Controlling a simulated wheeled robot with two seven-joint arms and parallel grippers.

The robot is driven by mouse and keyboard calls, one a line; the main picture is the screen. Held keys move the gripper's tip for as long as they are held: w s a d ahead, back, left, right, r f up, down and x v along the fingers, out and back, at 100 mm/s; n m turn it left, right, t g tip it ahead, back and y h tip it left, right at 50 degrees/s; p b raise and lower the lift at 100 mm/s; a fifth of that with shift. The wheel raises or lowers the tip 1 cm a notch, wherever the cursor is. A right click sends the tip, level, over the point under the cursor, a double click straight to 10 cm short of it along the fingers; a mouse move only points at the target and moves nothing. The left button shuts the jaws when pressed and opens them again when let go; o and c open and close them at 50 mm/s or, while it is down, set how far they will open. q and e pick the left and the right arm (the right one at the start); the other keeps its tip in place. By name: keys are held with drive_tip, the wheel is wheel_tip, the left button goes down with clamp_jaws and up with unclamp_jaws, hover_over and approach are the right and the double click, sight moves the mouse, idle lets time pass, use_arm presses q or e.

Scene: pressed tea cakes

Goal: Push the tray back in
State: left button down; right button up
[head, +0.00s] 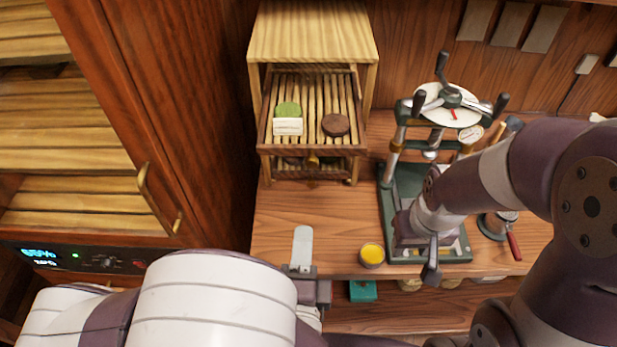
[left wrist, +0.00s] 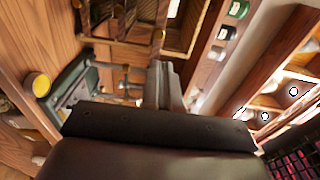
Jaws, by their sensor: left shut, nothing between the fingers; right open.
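The slatted wooden tray (head: 302,95) is pulled out of the front of a small wooden rack (head: 312,30). A green tea cake (head: 288,109), a white wrapped piece (head: 288,127) and a dark brown cake (head: 336,125) lie on it. My left gripper (head: 303,245) is shut and empty, in front of and below the tray, apart from it. Its closed fingers (left wrist: 163,85) also show in the left wrist view. My right gripper (head: 432,262) is open, over the front of the press; its fingers are partly hidden.
A green screw press (head: 410,180) stands right of the rack. A yellow-filled cup (head: 372,254) sits near the counter's front edge. A tall cabinet door (head: 165,100) is close on the left. The counter before the rack (head: 300,210) is clear.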

use_arm(q)
drive_tip(key=p, duration=0.2)
approach(309, 126)
drive_tip(key=s, duration=0.3)
drive_tip(key=shift+s+d, duration=0.35)
drive_tip(key=shift+w, duration=0.4)
drive_tip(key=w, duration=1.3)
drive_tip(key=shift+b, duration=0.4)
drive_tip(key=shift+s+r, duration=0.1)
drive_tip(key=shift+r, duration=0.05)
